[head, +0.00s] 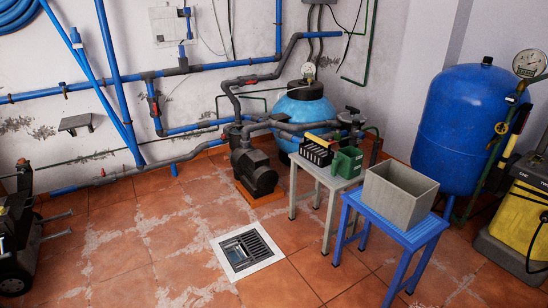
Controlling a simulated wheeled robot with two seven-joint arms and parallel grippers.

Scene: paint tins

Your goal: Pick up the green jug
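The green jug (347,162) is a small dark green vessel. It stands upright on the right part of a small grey table (318,174), in the right half of the head view. Its lower front is close to the rim of a grey bin in the picture, but its body shows mostly clear. Neither of my grippers is in view, so nothing is seen touching the jug.
A black rack (316,153) with a yellow item is left of the jug. A grey bin (385,203) stands on a blue stool (408,235) in front. A pump (255,172) and blue tank (463,120) stand nearby. A floor drain (248,250) lies in open tiled floor (160,230).

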